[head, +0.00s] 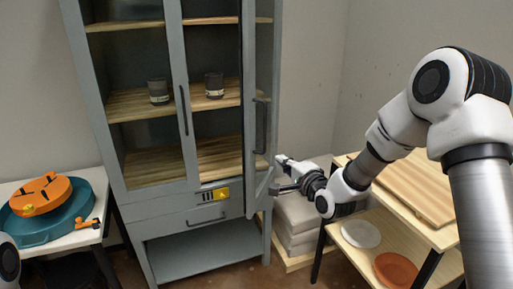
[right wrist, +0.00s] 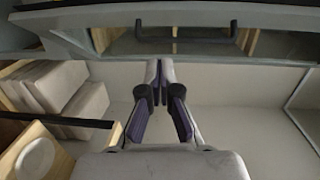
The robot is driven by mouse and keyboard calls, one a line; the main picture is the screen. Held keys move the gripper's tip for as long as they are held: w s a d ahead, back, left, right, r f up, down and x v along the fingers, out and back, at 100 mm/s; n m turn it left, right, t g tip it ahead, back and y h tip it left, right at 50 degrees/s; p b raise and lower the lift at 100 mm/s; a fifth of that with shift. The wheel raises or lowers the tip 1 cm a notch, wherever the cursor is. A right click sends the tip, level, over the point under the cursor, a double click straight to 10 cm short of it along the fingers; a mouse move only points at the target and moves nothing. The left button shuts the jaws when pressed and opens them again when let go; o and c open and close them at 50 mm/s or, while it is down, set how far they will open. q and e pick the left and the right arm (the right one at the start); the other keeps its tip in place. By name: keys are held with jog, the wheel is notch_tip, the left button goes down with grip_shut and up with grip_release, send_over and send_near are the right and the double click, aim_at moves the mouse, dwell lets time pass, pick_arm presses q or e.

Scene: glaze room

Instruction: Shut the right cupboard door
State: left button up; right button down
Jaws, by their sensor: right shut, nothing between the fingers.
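The right cupboard door (head: 248,100) stands open, swung out toward me and seen at a steep angle in the head view. Its dark handle (head: 262,125) is on its outer face. The door's lower edge and handle also show across the top of the right wrist view (right wrist: 185,50). My right gripper (head: 276,174) is shut and empty, beside the lower part of the door on its outer side. In the right wrist view its fingertips (right wrist: 159,68) lie close to the door; I cannot tell whether they touch. My left gripper is not in view.
The left cupboard door (head: 184,110) is closed. Two dark cups (head: 158,91) (head: 214,85) stand on a shelf inside. At right, a wooden table (head: 440,236) has plates on its lower shelf. At left, a table (head: 85,236) bears a teal and orange item (head: 45,210).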

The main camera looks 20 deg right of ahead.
notch_tip(320, 180, up, 6)
jog(key=t, duration=0.1)
jog(key=p, duration=0.3)
send_near(251, 121)
jog(key=w+d, duration=0.3)
jog(key=w+a+p, duration=0.1)
jog(key=w+a, duration=0.1)
jog(key=a, duration=0.1)
jog(key=shift+w, duration=0.4)
jog(key=shift+w+a+p, duration=0.2)
jog(key=shift+a+p, duration=0.1)
jog(key=shift+d+f, duration=0.1)
